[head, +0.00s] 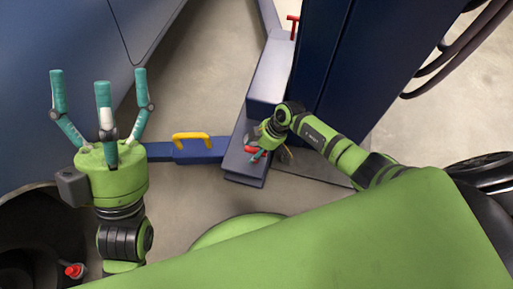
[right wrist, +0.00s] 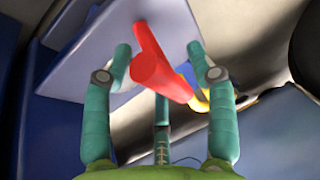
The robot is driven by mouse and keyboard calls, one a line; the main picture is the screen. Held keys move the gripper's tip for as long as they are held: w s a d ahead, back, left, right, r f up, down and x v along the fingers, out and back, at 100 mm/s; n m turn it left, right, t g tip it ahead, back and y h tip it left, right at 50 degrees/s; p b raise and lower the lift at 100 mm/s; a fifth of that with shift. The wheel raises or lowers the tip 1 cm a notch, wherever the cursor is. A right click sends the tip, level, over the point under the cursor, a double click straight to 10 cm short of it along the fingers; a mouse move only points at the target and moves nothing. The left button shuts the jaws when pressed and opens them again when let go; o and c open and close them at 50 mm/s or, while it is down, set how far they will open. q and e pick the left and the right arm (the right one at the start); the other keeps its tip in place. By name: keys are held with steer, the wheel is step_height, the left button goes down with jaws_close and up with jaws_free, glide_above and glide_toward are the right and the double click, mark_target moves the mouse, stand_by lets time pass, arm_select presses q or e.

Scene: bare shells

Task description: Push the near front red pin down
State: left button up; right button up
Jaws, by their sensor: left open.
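The near red pin (head: 279,150) stands at the front end of the grey foot of the blue lift post, partly hidden by my right gripper (head: 262,153). In the right wrist view the red pin (right wrist: 158,68) is a T-shape with its bar pointing towards the camera. The teal fingers of my right gripper (right wrist: 160,85) stand apart on both sides of it, with a third finger below. I see no clear grip on the pin. My left gripper (head: 100,90) is open and empty at the left, fingers up, away from the pin.
Another red pin (head: 293,27) stands at the far end of the grey foot. A blue lift arm (head: 185,156) with a yellow handle (head: 192,137) reaches left from the foot. The blue post (head: 365,60) rises beside my right arm. A vehicle body (head: 60,40) fills the upper left.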

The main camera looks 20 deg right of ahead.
steer(key=shift+r, duration=0.1)
steer(key=shift+d+r, duration=0.1)
steer(key=v, duration=1.1)
steer(key=shift+r, duration=0.4)
steer(key=shift+s+d, duration=0.1)
